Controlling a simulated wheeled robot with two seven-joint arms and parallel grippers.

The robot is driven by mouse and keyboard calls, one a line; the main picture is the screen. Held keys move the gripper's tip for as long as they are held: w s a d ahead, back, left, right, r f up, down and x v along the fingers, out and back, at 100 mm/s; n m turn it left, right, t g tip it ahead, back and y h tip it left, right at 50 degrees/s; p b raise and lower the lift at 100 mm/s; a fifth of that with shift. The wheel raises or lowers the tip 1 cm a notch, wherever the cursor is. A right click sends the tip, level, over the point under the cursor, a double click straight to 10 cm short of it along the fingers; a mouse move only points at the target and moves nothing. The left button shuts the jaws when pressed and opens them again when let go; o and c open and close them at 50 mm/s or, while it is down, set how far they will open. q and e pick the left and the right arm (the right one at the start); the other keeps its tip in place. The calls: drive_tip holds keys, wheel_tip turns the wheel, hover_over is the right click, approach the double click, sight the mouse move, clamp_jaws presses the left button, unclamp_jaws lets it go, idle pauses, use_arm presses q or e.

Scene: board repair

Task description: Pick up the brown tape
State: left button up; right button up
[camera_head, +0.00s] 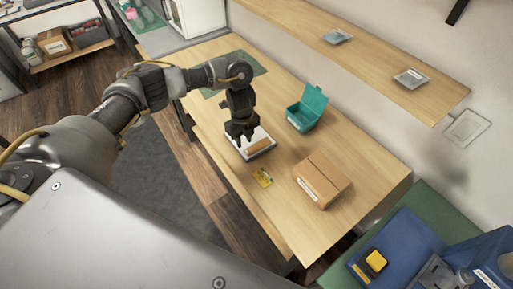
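A small brown piece, which looks like the brown tape (259,145), lies in a shallow white-and-grey tray (262,154) on the wooden table. My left gripper (239,138) points down over the left part of the tray, just left of the brown piece. Its dark fingers look spread apart, with nothing seen between them. The gripper covers part of the tray. I cannot tell how high the fingertips are above it. My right gripper is not in view.
An open teal box (306,109) stands behind and right of the tray. A closed cardboard box (322,180) and a small yellow card (263,177) lie nearer. A green mat (245,67) is at the far end. A wooden shelf (365,55) runs along the wall.

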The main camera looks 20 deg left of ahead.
sight(245, 149)
use_arm(q)
drive_tip(key=shift+w+d+f+b, duration=0.1)
drive_tip(key=shift+f+b, duration=0.1)
drive_tip(key=shift+f, duration=0.75)
drive_tip(key=shift+w+a+f+b, duration=0.1)
drive_tip(key=shift+f+b, duration=0.1)
drive_tip(key=shift+f, duration=0.75)
drive_tip(key=shift+w+d+f+b, duration=0.1)
drive_tip(key=shift+f+b, duration=0.1)
drive_tip(key=shift+f, duration=0.75)
drive_tip(key=shift+s, duration=0.1)
drive_tip(key=shift+c, duration=0.4)
clamp_jaws()
